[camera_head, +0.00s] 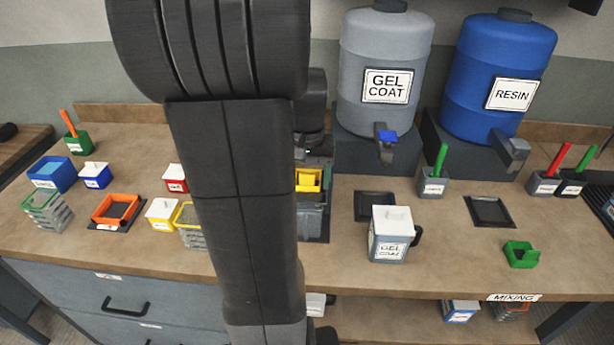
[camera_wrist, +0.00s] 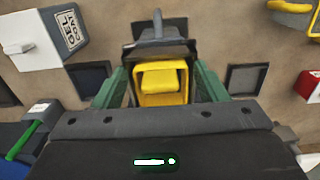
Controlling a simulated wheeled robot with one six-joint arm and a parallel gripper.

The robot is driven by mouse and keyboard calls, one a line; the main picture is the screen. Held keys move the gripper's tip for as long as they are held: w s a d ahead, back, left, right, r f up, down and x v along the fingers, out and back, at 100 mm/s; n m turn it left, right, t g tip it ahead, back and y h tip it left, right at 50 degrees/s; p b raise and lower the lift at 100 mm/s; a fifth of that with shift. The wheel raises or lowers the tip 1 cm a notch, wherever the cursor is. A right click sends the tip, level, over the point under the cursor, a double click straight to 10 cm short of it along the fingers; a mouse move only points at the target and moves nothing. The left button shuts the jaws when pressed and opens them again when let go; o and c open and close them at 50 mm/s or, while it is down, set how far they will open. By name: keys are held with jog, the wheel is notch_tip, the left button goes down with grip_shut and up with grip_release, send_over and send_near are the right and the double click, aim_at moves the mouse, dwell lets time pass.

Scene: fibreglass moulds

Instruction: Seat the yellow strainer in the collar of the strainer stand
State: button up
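The yellow strainer (camera_head: 309,181) is a small square open piece at the strainer stand (camera_head: 326,222), partly hidden by my arm. In the wrist view the strainer (camera_wrist: 163,98) lies between the green fingers of my gripper (camera_wrist: 161,82). One finger is close on each side of it, with narrow dark strips between; contact is unclear. The dark frame of the stand (camera_wrist: 158,48) shows just beyond the strainer. I cannot tell whether the strainer is down in the collar or just above it.
The gel coat pot (camera_head: 389,247) stands on the bench right of the stand, near a dark square pad (camera_head: 373,205). Gel coat (camera_head: 381,60) and resin (camera_head: 497,80) drums stand behind. Yellow (camera_head: 162,214) and red (camera_head: 175,178) lidded pots are left of my arm.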

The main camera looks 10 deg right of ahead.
jog(key=shift+o, duration=0.9)
notch_tip(320, 180, up, 12)
jog(key=shift+r, duration=0.2)
notch_tip(320, 180, down, 12)
jog(key=shift+s+f, duration=0.1)
jog(key=shift+r, duration=1.75)
